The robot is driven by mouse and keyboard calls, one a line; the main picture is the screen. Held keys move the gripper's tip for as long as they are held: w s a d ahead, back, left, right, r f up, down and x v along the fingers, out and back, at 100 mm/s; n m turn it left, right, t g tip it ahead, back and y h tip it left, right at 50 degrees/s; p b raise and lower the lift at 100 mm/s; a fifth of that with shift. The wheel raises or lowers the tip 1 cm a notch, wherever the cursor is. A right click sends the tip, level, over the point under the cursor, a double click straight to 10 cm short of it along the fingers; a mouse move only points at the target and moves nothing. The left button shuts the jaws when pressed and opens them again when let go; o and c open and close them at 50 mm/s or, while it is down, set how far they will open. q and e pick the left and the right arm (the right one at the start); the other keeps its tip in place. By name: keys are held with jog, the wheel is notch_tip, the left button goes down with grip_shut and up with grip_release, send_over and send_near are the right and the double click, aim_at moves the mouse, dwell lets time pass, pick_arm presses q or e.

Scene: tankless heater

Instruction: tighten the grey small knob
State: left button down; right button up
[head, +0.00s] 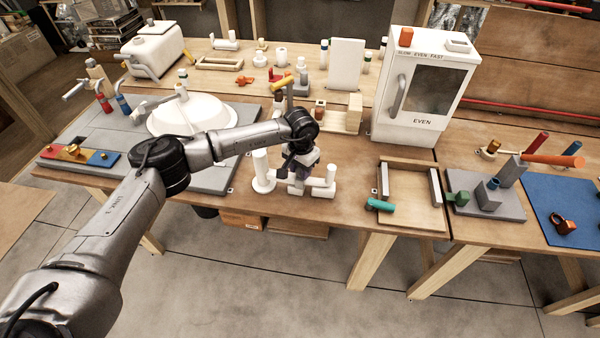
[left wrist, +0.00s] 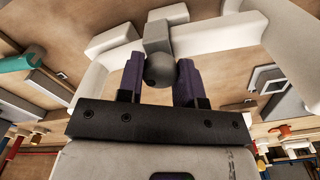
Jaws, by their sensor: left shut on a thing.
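The grey small knob (left wrist: 160,68) is a dark grey ball on a grey square block (left wrist: 157,36) among white pipes (left wrist: 110,44). My left gripper (left wrist: 158,84) has its two purple fingers on either side of the knob, shut on it. In the head view my left gripper (head: 300,172) reaches down to the white pipe assembly (head: 325,186) at the front edge of the table, and the knob is hidden there behind the gripper and wrist. My right gripper is in neither view.
A white upright post (head: 262,172) stands just left of the gripper. A white basin (head: 192,112) lies behind the forearm. A wooden frame (head: 408,165) with a teal handle (head: 380,205) is to the right. A white oven (head: 425,85) stands behind it.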

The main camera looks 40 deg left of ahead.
pick_arm(q)
jog(key=shift+f+m, duration=0.15)
jog(key=shift+m, duration=0.75)
jog(key=c, duration=1)
grip_release()
jog(key=shift+r+n+p, duration=0.2)
jog(key=shift+n+p, duration=0.15)
jog(key=shift+n, duration=0.85)
jog(key=n, duration=0.3)
jog(key=shift+p, duration=0.4)
jog(key=shift+f+n, duration=0.15)
jog(key=shift+n, duration=0.15)
